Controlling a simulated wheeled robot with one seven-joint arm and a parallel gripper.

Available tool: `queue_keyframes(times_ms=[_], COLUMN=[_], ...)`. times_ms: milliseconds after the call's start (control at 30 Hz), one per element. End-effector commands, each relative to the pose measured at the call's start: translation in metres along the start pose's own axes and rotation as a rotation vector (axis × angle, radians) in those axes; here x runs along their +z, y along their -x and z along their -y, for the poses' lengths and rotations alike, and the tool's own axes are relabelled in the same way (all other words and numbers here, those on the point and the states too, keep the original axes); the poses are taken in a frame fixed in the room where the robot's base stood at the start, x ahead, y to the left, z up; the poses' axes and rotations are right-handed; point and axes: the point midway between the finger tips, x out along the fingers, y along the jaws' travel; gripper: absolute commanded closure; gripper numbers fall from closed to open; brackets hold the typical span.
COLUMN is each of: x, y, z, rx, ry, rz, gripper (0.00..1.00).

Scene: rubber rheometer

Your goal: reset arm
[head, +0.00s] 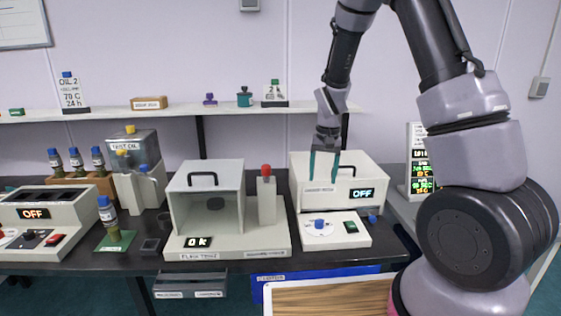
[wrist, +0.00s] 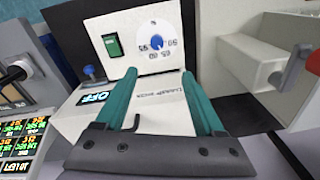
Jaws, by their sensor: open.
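My gripper (head: 322,168) is open and empty, with two teal fingers. In the head view it hangs in front of the white oven-like box (head: 365,170), whose display reads OFF. In the wrist view the gripper (wrist: 158,95) has its fingers spread over the box's labelled front, with a dark handle (wrist: 131,125) between and below them. Beyond the fingertips is a control panel with a blue-knobbed dial (wrist: 156,42) and a green switch (wrist: 113,44). I cannot tell whether the fingers touch the box. My arm reaches in from the right.
Left of the box stands an open-fronted tester (head: 205,205) reading Ok, with a red-topped post (head: 266,195). A blue-capped bottle (head: 107,213) stands on a green mat. A wall shelf (head: 180,112) with small items runs behind. A lit display stand (head: 419,165) is at right.

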Motion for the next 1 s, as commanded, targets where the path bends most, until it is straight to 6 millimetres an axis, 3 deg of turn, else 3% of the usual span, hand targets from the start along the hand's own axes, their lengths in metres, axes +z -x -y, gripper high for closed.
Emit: queue_keyframes(times_ms=[33, 200, 500, 733, 1000], x=[0.001, 0.018, 0.075, 0.134, 0.18], y=[0.028, 0.108, 0.22, 0.276, 0.299], z=[-0.003, -0.018, -0.055, -0.084, -0.101], rx=[-0.035, -0.131, -0.255, -0.307, -0.321], ry=[-0.013, -0.043, -0.07, -0.08, -0.084], rz=[-0.025, -0.094, -0.243, -0.376, -0.48], gripper=[0.29, 0.29, 0.29, 0.29, 0.29])
